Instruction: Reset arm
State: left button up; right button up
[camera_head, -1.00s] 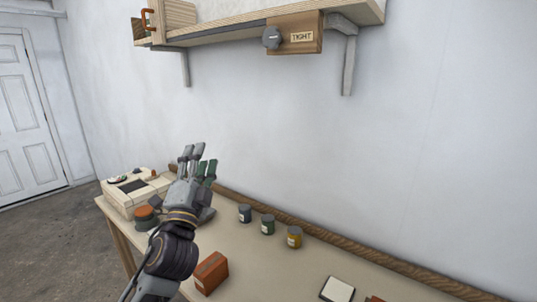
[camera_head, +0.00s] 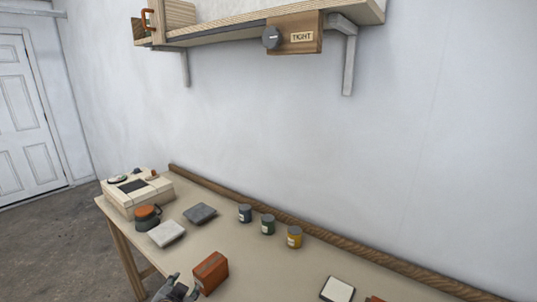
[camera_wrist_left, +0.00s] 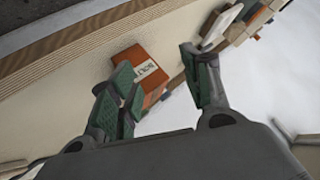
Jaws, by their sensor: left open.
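My left gripper (camera_head: 177,288) is low at the bottom edge of the head view, in front of the table (camera_head: 232,240). In the left wrist view the same gripper (camera_wrist_left: 165,85) shows its green-padded fingers spread apart with nothing between them. An orange-brown box (camera_head: 211,272) stands on the table just right of the gripper in the head view. It also shows in the left wrist view (camera_wrist_left: 145,65), with a pale label, beyond the fingers and partly hidden by one. My right gripper is in neither view.
A white block (camera_head: 166,233), grey block (camera_head: 199,213), dark pot (camera_head: 147,216) and cream case (camera_head: 137,192) are at left. A wall shelf (camera_head: 250,32) hangs above.

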pick_arm(q)
jog(key=s+d+f+n+g+h, duration=0.1)
jog(key=s+f+n+g+h, duration=0.15)
jog(key=s+f+g, duration=0.95)
jog(key=s+a+f+t, duration=0.1)
jog(key=s+f, duration=0.2)
jog(key=f, duration=0.9)
jog(key=s+f+t, duration=0.1)
jog(key=s+f, duration=0.1)
jog(key=f, duration=0.9)
jog(key=s+a+f+t, duration=0.1)
jog(key=s+f, duration=0.2)
jog(key=f, duration=0.9)
jog(key=s+a+f, duration=0.3)
jog(key=s+f, duration=0.6)
jog(key=s, duration=0.1)
jog(key=s+a+f, duration=0.3)
jog(key=s+f, duration=0.7)
jog(key=s, duration=0.1)
jog(key=shift+g+y, duration=0.3)
jog(key=shift+y, duration=0.15)
jog(key=shift+a, duration=0.1)
